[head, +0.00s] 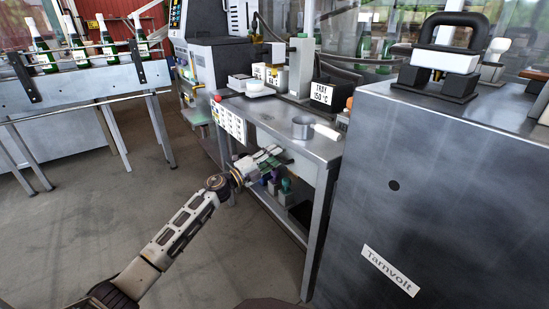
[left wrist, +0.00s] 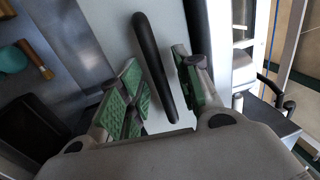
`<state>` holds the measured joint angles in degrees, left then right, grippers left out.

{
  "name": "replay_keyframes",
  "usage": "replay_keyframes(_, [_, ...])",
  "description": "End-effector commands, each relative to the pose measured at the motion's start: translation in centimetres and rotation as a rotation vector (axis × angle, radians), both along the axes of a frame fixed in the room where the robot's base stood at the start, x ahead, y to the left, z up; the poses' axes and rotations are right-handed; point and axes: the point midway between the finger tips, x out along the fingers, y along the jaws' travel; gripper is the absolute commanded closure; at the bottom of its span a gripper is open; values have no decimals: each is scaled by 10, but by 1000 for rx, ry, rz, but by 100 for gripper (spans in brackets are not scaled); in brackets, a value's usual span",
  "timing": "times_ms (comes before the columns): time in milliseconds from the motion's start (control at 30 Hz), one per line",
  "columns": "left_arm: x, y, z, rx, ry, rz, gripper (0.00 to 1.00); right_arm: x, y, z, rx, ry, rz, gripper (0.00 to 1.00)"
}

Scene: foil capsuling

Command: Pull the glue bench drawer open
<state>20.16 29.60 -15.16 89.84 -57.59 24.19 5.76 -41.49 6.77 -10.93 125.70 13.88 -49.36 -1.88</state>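The glue bench (head: 322,148) is a grey metal table right of centre in the head view. My left gripper (head: 272,157) is at its front, just below the top's edge. In the left wrist view a long black bar handle (left wrist: 156,70) stands out from a pale grey front panel (left wrist: 108,32). My left gripper (left wrist: 158,68) is open there, with green-padded fingers on either side of the handle. My gripper hides the drawer front in the head view. My right gripper is not in view.
A metal pot (head: 302,128) with a pale roller beside it and a small white dish (head: 255,88) stand on the bench. Bottles (head: 287,184) stand on its lower shelf. A large grey cabinet (head: 440,190) is close on the right. The floor (head: 95,225) left of my arm is clear.

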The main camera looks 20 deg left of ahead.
Motion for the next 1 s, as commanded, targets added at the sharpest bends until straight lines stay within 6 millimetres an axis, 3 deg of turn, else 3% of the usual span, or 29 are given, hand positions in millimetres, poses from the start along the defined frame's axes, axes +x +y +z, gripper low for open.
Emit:
replay_keyframes(467, [5, -3, 1, 0, 0, 1, 66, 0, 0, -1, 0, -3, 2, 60])
replay_keyframes(733, [4, -3, 1, 0, 0, 0, 99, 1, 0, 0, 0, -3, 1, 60])
replay_keyframes(1000, [4, -3, 1, 0, 0, 0, 100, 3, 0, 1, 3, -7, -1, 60])
